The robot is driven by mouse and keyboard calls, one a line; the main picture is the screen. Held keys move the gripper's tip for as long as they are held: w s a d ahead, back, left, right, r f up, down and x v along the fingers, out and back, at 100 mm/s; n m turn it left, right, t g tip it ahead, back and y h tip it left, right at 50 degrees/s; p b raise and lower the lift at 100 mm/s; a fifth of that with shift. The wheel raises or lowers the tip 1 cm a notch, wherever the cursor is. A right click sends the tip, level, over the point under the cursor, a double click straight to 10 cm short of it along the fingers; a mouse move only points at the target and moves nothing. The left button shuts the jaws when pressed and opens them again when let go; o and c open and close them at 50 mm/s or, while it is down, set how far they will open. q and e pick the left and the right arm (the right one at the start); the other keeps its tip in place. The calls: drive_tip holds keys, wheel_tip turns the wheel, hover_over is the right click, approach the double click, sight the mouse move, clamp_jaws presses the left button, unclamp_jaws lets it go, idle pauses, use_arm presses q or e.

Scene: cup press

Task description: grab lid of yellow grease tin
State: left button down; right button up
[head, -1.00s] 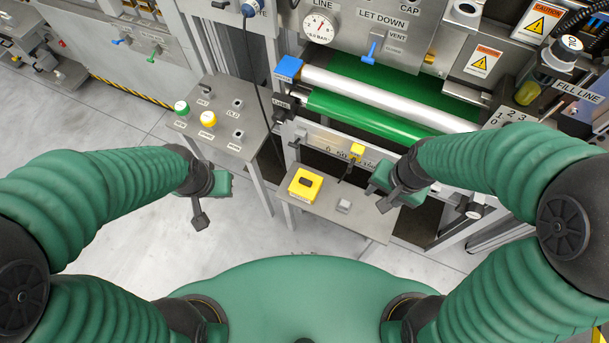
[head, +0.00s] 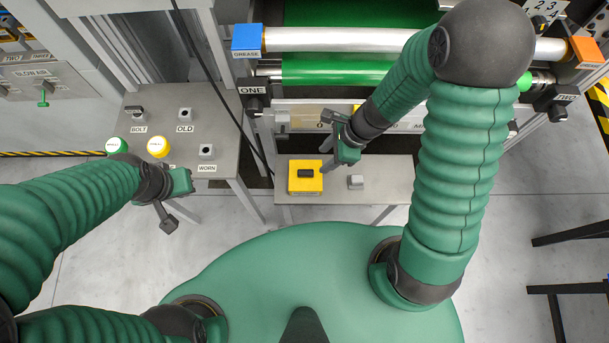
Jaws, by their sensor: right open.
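A square yellow box (head: 306,180) with a dark raised piece (head: 306,174) on top sits on the small grey shelf (head: 385,176). A round yellow tin-like piece (head: 158,146) with a white label stands on the left table. I cannot read a grease label on either. My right gripper (head: 328,146) is open and empty, above and just right of the square box, apart from the dark piece. One finger points down near the box's right edge. My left gripper (head: 175,203) hangs in front of the left table, with nothing seen in it; its jaws are unclear.
A round green piece (head: 116,145) stands beside the round yellow one. Small grey blocks sit by the BOLT, OLD and WORN labels. A grey block (head: 355,182) is right of the yellow box. A blue GREASE block (head: 246,40) and metal roller (head: 345,39) lie behind. A black cable hangs nearby.

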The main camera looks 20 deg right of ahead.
sight(306, 172)
drive_tip(key=b+x, duration=0.1)
drive_tip(key=x, duration=0.4)
drive_tip(key=shift+w+d+f+b, duration=0.1)
drive_tip(key=shift+w+d+b, duration=0.1)
drive_tip(key=shift+b, duration=0.15)
drive_tip(key=a+f+b, duration=0.1)
drive_tip(key=a+f, duration=0.1)
drive_tip(key=shift+a+f+b, duration=0.2)
drive_tip(key=shift+a+b, duration=0.2)
drive_tip(key=b+x, duration=0.1)
drive_tip(key=x, duration=0.1)
drive_tip(key=shift+w+f+b, duration=0.1)
drive_tip(key=shift+f+b, duration=0.2)
drive_tip(key=shift+f, duration=0.05)
drive_tip(key=shift+w+d+f, duration=0.1)
drive_tip(key=shift+f, duration=0.05)
drive_tip(key=shift+d, duration=0.15)
drive_tip(key=shift+a, duration=0.3)
drive_tip(key=c, duration=0.9)
use_arm(q)
drive_tip(key=s+x, duration=0.1)
drive_tip(key=x, duration=0.5)
drive_tip(key=shift+a+f, duration=0.25)
use_arm(e)
drive_tip(key=shift+d, duration=0.1)
clamp_jaws()
